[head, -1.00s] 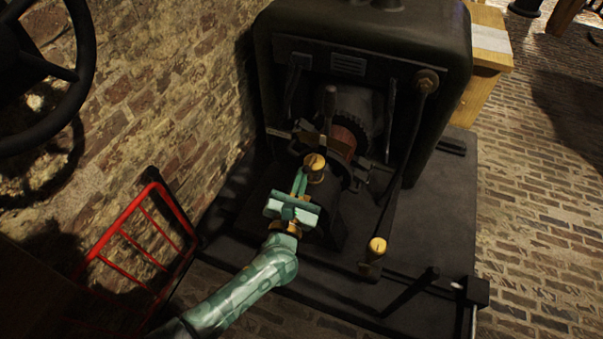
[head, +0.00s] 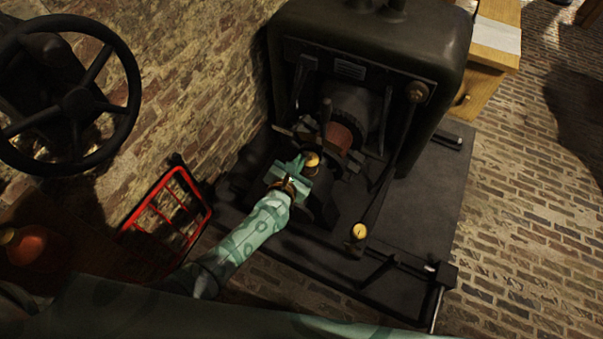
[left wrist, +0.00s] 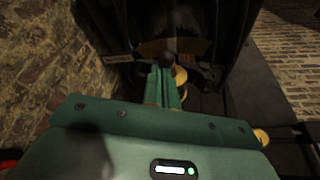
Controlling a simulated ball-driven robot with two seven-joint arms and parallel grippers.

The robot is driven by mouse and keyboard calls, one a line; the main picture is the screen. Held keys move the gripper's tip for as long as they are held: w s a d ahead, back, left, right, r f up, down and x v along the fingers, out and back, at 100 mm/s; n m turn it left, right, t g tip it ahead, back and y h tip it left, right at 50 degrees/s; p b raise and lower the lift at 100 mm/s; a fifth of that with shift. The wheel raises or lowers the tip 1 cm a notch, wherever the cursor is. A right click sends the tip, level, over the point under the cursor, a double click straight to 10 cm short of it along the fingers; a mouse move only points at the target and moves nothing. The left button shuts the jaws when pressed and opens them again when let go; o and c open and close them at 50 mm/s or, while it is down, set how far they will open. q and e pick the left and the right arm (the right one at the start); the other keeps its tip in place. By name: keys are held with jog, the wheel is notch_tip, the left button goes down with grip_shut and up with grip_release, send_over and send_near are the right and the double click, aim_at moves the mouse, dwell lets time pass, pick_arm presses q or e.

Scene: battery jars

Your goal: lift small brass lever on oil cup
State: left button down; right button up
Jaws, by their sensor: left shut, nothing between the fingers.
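A brass oil cup (head: 313,160) with a round yellow top stands on the dark machine (head: 370,40), in front of its reddish drum. My left gripper (head: 299,164) is shut and empty, with its green fingertips close against the left side of this cup. In the left wrist view the closed fingers (left wrist: 163,84) reach forward and the brass cup (left wrist: 181,75) shows just right of them, partly hidden. I cannot tell whether they touch it. The small lever on the cup is too small or hidden to make out. My right gripper is not in view.
A second brass cup (head: 359,231) stands nearer the front right of the machine's dark base (head: 425,190). A black handwheel (head: 76,98) is at upper left. A red metal frame (head: 168,215) stands by the brick wall. Brick floor (head: 530,200) is open at right.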

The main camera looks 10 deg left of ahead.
pick_arm(q)
jog(key=shift+w+d+r, duration=0.25)
jog(key=shift+w+r, duration=0.25)
jog(key=shift+r, duration=0.2)
jog(key=shift+r+p, duration=0.15)
jog(key=shift+p, duration=0.15)
jog(key=shift+r+p, duration=0.55)
jog(key=shift+r, duration=0.1)
jog(key=shift+s+a, duration=0.1)
